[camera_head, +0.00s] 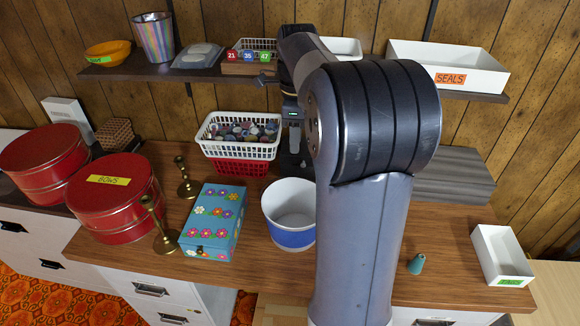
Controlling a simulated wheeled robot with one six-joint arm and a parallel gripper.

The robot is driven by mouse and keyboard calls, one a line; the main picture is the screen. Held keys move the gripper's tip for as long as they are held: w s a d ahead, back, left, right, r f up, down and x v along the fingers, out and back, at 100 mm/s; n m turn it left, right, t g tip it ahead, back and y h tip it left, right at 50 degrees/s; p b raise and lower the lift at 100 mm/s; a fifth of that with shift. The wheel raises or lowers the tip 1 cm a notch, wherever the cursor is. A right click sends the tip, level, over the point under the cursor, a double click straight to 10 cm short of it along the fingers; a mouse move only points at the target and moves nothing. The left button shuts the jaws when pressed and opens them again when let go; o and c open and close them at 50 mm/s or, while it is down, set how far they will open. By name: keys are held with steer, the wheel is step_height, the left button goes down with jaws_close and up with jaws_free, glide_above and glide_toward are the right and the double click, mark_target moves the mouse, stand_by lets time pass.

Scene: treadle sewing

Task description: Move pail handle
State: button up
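A white pail with a blue band around its lower part (289,212) stands upright on the wooden tabletop (262,265), just left of my arm. I see into its open top, which looks empty. Its right edge is close to or behind my arm, and I cannot make out a handle. My gripper (291,158) hangs behind the pail, beside the white basket, partly hidden by my arm. Its fingers are too small and dark to tell whether they are open or hold anything.
A white basket of spools (241,129) sits on a red one (240,166). A flowered blue box (213,222), brass candlesticks (162,228) and red tins (115,198) stand left. A teal cone (416,264) and white tray (500,255) are right. A shelf (150,71) runs above.

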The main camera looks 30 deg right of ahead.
steer(key=f, duration=0.9)
steer(key=shift+s+a+f, duration=0.15)
steer(key=shift+s+f, duration=0.05)
jaws_close()
stand_by(1.1)
